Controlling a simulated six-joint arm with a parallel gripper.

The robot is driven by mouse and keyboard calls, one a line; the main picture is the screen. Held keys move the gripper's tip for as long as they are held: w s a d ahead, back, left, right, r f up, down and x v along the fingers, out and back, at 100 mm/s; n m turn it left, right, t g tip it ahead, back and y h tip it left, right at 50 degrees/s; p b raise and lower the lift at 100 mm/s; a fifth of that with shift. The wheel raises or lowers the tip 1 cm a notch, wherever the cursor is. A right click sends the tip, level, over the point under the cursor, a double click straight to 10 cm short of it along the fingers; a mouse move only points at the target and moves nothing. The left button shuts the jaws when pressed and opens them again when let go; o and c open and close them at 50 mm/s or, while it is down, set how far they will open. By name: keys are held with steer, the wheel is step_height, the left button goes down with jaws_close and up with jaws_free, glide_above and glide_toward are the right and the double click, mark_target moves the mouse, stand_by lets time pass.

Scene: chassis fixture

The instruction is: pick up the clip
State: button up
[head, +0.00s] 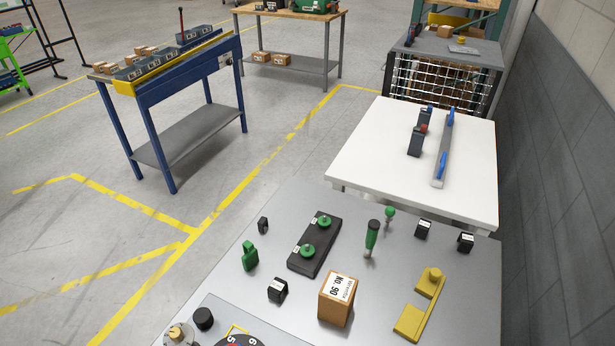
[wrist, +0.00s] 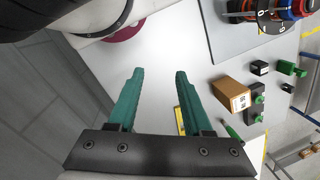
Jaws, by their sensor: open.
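No part can be named as the clip for certain. A small green piece (head: 250,256) with a raised loop stands on the left of the grey bench top and may be it; it also shows at the right of the wrist view (wrist: 288,68). Small black blocks, one near the cardboard box (head: 277,290) and one behind the green piece (head: 263,225), could also be it. My gripper (wrist: 160,74) has two green fingers, wide apart with nothing between them. It is over bare surface, away from these pieces. It does not show in the head view.
Two black blocks (head: 423,229) stand at the back right. A white table (head: 380,150) stands behind; a wall is right.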

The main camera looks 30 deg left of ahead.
steer(key=shift+o, duration=0.2)
steer(key=o, duration=0.4)
steer(key=w+a+r+m+y, duration=0.1)
steer(key=w+a+r+y, duration=0.15)
steer(key=w+a, duration=0.55)
steer(key=w+a+r+m+y, duration=0.1)
steer(key=w+a+m+y, duration=0.15)
steer(key=w+a, duration=0.55)
steer(key=m+t+y, duration=0.4)
steer(key=m+y, duration=0.2)
steer(key=m, duration=0.6)
glide_above(260, 220)
steer(key=d, duration=0.3)
step_height(260, 220, down, 17)
steer(key=shift+m+t, duration=0.3)
steer(key=shift+m, duration=0.05)
steer(key=f, duration=0.6)
steer(key=shift+s+a+f, duration=0.1)
steer(key=shift+a+f, duration=0.3)
steer(key=x, duration=0.3)
steer(key=shift+a+f, duration=0.3)
steer(key=shift+f, duration=0.05)
steer(key=shift+w+a+f, duration=0.2)
steer(key=shift+w+a, duration=0.05)
steer(key=shift+a, duration=0.3)
